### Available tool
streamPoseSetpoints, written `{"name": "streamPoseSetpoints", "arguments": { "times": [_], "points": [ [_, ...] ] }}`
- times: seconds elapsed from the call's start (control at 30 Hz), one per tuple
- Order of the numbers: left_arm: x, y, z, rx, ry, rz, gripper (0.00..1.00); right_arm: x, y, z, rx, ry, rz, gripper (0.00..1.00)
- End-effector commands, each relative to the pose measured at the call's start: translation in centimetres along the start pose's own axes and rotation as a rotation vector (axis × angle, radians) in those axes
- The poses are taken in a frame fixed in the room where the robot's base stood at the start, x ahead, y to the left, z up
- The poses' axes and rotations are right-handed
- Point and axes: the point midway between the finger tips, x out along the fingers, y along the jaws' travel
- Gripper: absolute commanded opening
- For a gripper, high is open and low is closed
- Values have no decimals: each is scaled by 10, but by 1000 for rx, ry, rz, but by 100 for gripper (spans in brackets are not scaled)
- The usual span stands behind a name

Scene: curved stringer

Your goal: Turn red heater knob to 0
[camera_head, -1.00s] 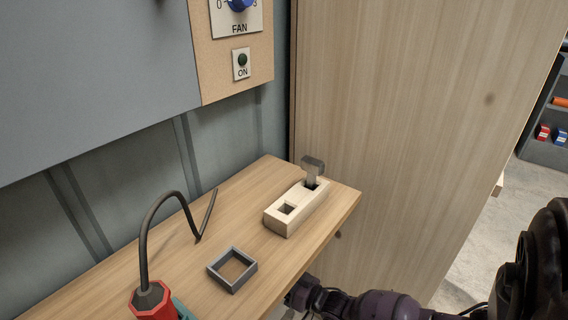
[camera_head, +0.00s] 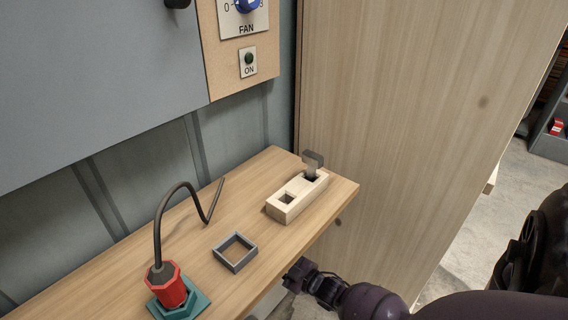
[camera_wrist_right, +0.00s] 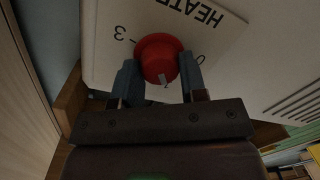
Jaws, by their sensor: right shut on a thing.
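The red heater knob (camera_wrist_right: 158,55) sits on a white panel (camera_wrist_right: 110,52) in the right wrist view. Its pale mark faces the bottom of that picture, between the 3 at the left and the 0 at the right. My right gripper (camera_wrist_right: 160,72) is shut on the knob, one finger on each side. The heater knob does not show in the head view. A purple and dark arm of mine comes in there from the lower right, but no fingertips can be made out. My left gripper is not in view.
A wooden shelf (camera_head: 262,215) holds a pale block (camera_head: 297,198) with square holes, a grey square frame (camera_head: 235,252), and a red plug (camera_head: 168,290) with a black cable on a teal base. A blue fan knob (camera_head: 246,4) is above. A wood panel (camera_head: 400,110) stands at the right.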

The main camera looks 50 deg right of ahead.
Motion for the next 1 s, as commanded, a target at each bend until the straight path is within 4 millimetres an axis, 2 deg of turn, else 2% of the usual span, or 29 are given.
{"name": "streamPoseSetpoints", "arguments": {
  "times": [0.47, 0.83, 1.0],
  "points": [
    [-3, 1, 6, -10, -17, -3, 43, -1, -4, 1, -448, -34, 23, 15],
    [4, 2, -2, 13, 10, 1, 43, -1, -6, 3, -795, -58, 40, 15],
    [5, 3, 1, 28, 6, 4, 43, -2, -6, 4, -937, -68, 47, 15]
  ]
}}
